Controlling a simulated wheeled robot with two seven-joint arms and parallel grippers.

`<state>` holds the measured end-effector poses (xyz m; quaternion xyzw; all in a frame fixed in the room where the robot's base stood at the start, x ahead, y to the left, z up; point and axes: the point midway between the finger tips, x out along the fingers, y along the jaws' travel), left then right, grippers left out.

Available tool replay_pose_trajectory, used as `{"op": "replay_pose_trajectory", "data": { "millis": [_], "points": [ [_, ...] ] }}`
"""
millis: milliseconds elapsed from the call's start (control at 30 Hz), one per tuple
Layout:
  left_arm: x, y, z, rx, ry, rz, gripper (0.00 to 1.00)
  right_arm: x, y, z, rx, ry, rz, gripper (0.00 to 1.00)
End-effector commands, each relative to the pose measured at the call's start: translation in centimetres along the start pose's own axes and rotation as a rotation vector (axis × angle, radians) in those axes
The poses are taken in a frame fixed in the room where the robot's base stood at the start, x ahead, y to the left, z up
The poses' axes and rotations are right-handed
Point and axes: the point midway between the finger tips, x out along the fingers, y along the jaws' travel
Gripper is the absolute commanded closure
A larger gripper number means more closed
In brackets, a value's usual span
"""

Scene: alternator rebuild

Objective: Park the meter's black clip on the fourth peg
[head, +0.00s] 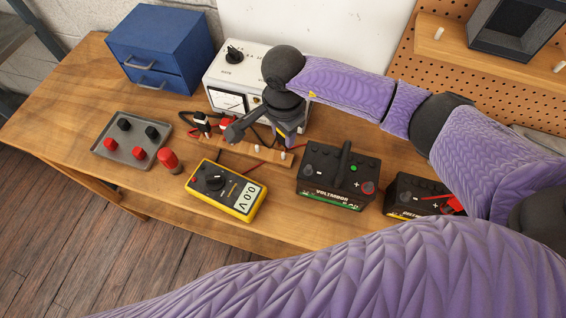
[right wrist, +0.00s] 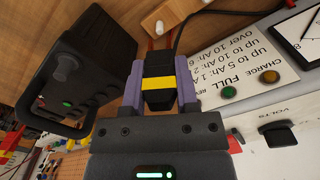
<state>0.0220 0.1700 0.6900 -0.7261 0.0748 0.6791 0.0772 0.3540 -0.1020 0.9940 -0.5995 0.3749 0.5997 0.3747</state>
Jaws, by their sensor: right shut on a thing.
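My right gripper (head: 284,138) is above the wooden peg strip (head: 243,156), near its right end. In the right wrist view the gripper (right wrist: 158,90) is shut on a black clip with a yellow band (right wrist: 158,82); a black lead runs from it. Pale pegs stand on the strip, one at its middle (head: 257,148) and one nearer the right end (head: 282,155). Black and red clips (head: 201,120) sit at its left part. A peg (right wrist: 158,27) shows beyond the held clip, apart from it. The yellow meter (head: 225,190) lies in front, reading about 0.0 V. My left gripper is not seen.
The white charger (head: 226,76) stands behind the strip. A black battery (head: 338,178) stands to its right, another (head: 412,196) farther right. A grey tray (head: 112,158) of red and black caps, a red cylinder (head: 168,160) and blue drawers (head: 160,48) are left.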

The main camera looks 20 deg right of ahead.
Motion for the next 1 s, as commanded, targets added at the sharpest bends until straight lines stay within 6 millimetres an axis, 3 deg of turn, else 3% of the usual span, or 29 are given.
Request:
{"op": "replay_pose_trajectory", "data": {
  "millis": [67, 467, 1000],
  "points": [
    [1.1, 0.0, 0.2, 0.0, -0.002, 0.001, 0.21, 1.2, 0.0, 0.0, 0.0, 0.0, 0.001, 0.91],
    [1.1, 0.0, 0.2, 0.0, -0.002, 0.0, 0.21, 1.2, 0.0, 0.0, 0.0, 0.0, 0.0, 0.91],
    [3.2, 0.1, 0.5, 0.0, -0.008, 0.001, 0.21, 3.6, 0.0, 0.0, 0.001, 0.0, 0.0, 0.91]
  ]
}}
